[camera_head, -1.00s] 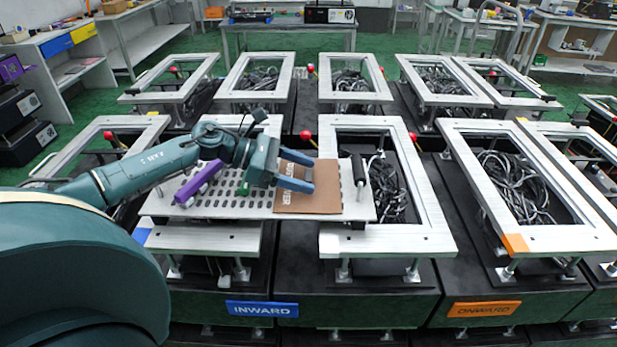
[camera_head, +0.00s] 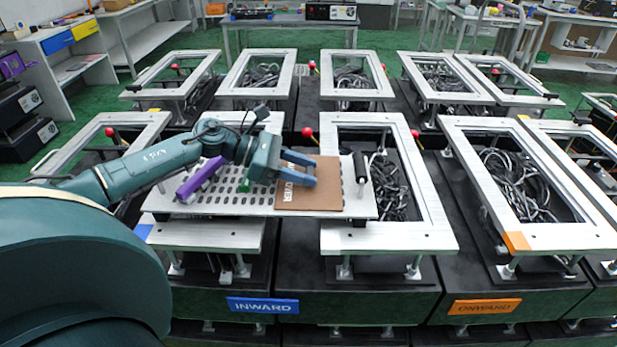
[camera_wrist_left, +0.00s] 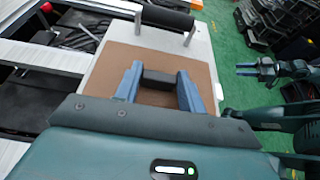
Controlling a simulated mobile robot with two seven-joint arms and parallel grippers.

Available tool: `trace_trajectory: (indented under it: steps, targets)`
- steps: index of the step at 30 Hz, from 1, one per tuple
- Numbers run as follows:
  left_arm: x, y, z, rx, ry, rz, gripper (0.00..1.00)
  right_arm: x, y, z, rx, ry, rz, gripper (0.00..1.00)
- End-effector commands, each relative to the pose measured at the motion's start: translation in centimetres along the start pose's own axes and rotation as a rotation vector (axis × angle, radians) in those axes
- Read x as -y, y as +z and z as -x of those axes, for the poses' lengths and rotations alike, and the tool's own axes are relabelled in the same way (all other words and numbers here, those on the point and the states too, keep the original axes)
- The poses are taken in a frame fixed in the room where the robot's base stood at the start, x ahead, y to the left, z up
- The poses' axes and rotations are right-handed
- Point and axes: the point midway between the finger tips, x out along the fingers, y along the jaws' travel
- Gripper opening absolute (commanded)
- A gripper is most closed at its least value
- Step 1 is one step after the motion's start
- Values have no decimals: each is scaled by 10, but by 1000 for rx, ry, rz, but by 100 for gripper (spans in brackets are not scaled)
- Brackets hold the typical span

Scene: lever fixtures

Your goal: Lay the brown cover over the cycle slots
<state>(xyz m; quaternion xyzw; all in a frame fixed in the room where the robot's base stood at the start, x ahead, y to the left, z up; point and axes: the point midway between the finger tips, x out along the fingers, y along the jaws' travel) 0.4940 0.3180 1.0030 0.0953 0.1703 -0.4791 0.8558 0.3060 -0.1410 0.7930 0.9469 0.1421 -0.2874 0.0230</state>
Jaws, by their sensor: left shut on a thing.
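The brown cover (camera_head: 325,195) lies flat over the right part of a white slotted plate (camera_head: 225,203), with slots bare to its left. Part of its lettering shows beside my fingers. My left gripper (camera_head: 305,170) is low over the cover. In the left wrist view, its blue fingers (camera_wrist_left: 157,85) are shut on a dark block on the brown cover (camera_wrist_left: 200,72). The cover's underside is hidden. My right gripper (camera_wrist_left: 250,70) shows small in the left wrist view, away from the plate, fingers apart and empty.
A purple bar (camera_head: 201,180) and a small green piece (camera_head: 244,186) are on the plate's left side. A black roller handle (camera_head: 360,167) stands at its right end. White frames with cables stand around. An INWARD label (camera_head: 262,306) is below.

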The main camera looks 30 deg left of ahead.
Motion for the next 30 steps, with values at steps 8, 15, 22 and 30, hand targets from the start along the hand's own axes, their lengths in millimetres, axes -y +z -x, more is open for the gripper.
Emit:
trace_trajectory:
  steps: [8,15,22,30]
  targets:
    - [-1,19,8,0,1,-7,15,0,4,-2,1,-2,1,36]
    - [-1,64,27,2,3,-8,15,3,7,-5,-8,-11,5,36]
    - [0,90,37,2,1,-3,15,5,5,-4,-16,-16,7,36]
    - [0,93,39,0,0,0,15,5,1,-3,-26,-17,9,36]
